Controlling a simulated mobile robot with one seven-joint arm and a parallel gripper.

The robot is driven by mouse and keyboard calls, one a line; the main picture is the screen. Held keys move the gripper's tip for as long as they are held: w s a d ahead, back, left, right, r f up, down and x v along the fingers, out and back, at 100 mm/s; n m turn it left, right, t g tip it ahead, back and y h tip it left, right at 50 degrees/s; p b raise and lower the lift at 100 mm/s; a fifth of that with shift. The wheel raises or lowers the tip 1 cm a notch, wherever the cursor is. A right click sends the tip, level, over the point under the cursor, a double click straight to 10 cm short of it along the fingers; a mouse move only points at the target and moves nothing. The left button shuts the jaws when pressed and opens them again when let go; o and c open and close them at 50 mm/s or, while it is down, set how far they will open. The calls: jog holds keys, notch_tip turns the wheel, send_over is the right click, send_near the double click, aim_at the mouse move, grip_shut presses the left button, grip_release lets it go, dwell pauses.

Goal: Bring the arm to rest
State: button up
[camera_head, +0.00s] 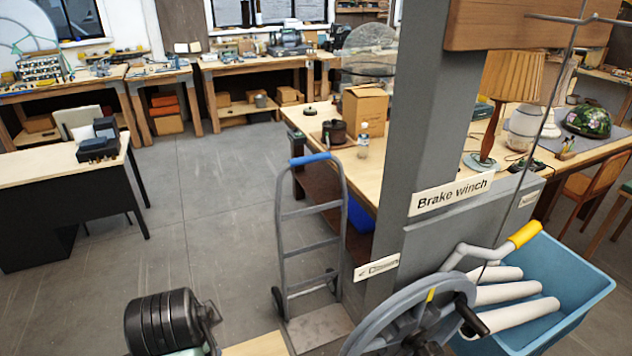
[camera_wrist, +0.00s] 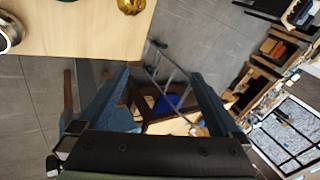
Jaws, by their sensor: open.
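My gripper (camera_wrist: 158,92) shows in the wrist view, with its two blue-grey fingers spread wide apart. I see nothing held between them. The wrist view is strongly tilted. Through the gap between the fingers I see the floor, a grey hand truck (camera_wrist: 172,70) and dark wooden furniture beyond. The gripper is not visible in the head view, so its place relative to the furniture there is hidden.
In the head view, a post and winch wheel (camera_head: 415,325) labelled "Brake winch" stand in front, beside a blue bin (camera_head: 590,285) of white rolls. The hand truck (camera_head: 312,225) stands left of a workbench (camera_head: 310,118) with a lamp (camera_head: 510,80). Floor (camera_head: 225,225) is clear left of it.

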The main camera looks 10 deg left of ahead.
jog(key=w+d+r+n+t+y+b, duration=0.15)
jog(key=w+d+r+t+b, duration=0.35)
jog(key=r, duration=0.6)
jog(key=w+d+r+n+t+h+b, duration=0.1)
jog(key=w+d+r+n+t, duration=0.2)
jog(key=d+r+t, duration=0.55)
jog(key=s+d+r+n+t+h+b, duration=0.1)
jog(key=s+d+r+n+t+b, duration=0.1)
jog(key=s+d+r+t, duration=0.2)
jog(key=s+d+r+n+t+h+b, duration=0.2)
jog(key=s+d+r+t, duration=0.2)
jog(key=s+r, duration=0.6)
notch_tip(320, 180, up, 6)
jog(key=shift+s+d+f, duration=0.15)
jog(key=shift+s+d, duration=0.15)
jog(key=shift+d, duration=0.65)
jog(key=shift+n+h, duration=0.25)
